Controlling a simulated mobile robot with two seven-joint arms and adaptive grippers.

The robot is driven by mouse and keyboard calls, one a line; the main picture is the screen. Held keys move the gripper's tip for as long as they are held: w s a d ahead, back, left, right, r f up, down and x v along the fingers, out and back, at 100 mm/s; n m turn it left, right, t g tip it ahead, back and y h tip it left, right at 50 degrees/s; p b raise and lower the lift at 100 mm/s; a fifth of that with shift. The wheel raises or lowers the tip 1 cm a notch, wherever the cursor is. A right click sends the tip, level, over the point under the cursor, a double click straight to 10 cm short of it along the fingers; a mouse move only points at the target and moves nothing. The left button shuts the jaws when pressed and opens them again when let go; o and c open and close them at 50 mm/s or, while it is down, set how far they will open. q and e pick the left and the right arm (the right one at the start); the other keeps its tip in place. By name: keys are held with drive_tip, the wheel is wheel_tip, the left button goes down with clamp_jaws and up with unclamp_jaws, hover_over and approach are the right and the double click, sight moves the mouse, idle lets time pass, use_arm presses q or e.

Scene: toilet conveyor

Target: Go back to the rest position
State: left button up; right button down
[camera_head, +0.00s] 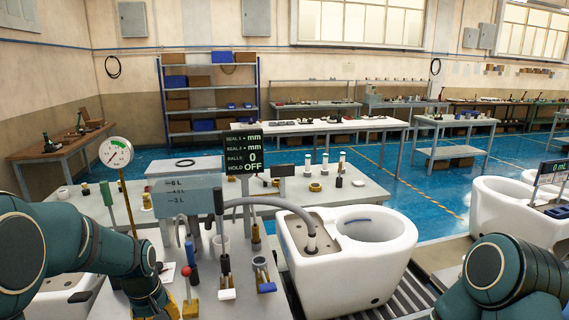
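My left arm (110,250) comes in from the left and bends down over the near workbench to the bottom edge of the picture. Its gripper fingers do not show. My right arm (500,270) shows as teal links at the bottom right corner, and its gripper is out of view. A white toilet (345,270) with an open bowl stands on the conveyor (408,296) between the arms. A grey hose curves onto its rear deck.
The near workbench (235,305) carries several upright tools, a dial gauge (116,152), a blue-grey tank (187,195) and a display (243,160) reading OFF. More white toilets (505,207) stand at the right. Blue floor (400,185) is open beyond.

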use_arm(q)
drive_tip(key=d+f+m, duration=0.2)
drive_tip(key=d+f, duration=0.3)
drive_tip(key=f, duration=0.6)
drive_tip(key=s+d+f+m+h+b, duration=0.2)
drive_tip(key=s+d+f+m+h, duration=0.1)
drive_tip(key=s+d+f, duration=1)
drive_tip(key=shift+s+d+f+t+h, duration=0.15)
drive_tip(key=shift+s+f+t+h, duration=0.25)
drive_tip(key=shift+s, duration=0.4)
use_arm(e)
drive_tip(key=f, duration=0.3)
drive_tip(key=shift+w+a+f, duration=0.2)
drive_tip(key=shift+w+f, duration=0.1)
drive_tip(key=shift+f, duration=0.1)
